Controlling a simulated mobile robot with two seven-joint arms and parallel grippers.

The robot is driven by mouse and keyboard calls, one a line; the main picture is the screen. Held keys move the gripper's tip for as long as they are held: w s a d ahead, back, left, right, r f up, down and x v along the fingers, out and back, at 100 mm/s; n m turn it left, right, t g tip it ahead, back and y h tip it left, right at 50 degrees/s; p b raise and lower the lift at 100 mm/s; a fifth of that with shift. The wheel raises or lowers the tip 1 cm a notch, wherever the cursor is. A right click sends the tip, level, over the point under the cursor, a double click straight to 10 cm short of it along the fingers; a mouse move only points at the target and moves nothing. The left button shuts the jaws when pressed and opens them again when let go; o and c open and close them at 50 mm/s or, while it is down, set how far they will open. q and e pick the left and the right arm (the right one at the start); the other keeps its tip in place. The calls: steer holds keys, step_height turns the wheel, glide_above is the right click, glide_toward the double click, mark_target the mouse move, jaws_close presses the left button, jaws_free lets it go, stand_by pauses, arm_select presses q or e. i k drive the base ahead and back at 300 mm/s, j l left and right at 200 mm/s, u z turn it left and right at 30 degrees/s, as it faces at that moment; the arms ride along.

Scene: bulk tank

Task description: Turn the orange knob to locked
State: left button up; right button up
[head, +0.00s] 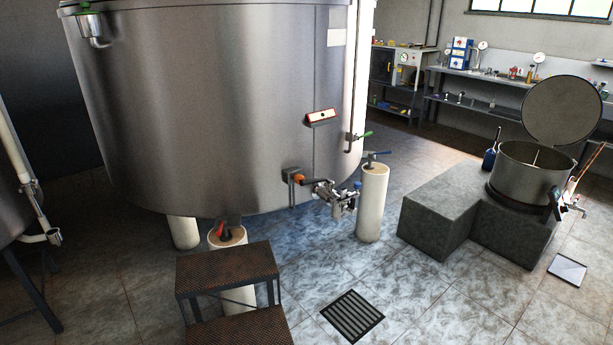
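The orange knob (299,178) sits low on the right part of the front of a large steel tank (210,110). It is at the inner end of a metal valve assembly (338,192) with pipe fittings. A small metal bracket (291,190) hangs just left of the knob. The knob is small in the head view, and I cannot tell its setting or any locked mark. Neither of my grippers is in the head view.
Rusty steps (226,262) stand before the tank. White posts (372,205) rise beneath and beside it. A stone block (440,212) with a lidded pot (530,172) is at the right. A floor drain (352,316) lies in front; tiled floor around it is clear.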

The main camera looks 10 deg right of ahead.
mark_target(297, 178)
steer(key=i+l, duration=0.1)
steer(key=l, duration=0.35)
steer(key=i+l+u, duration=0.1)
steer(key=l, duration=0.35)
steer(key=i+l, duration=0.1)
steer(key=l, duration=0.2)
steer(key=i+l+u, duration=0.1)
steer(key=l, duration=0.2)
steer(key=i+l, duration=0.15)
steer(key=l, duration=0.15)
steer(key=i+l+u, duration=0.2)
steer(key=i+l, duration=0.55)
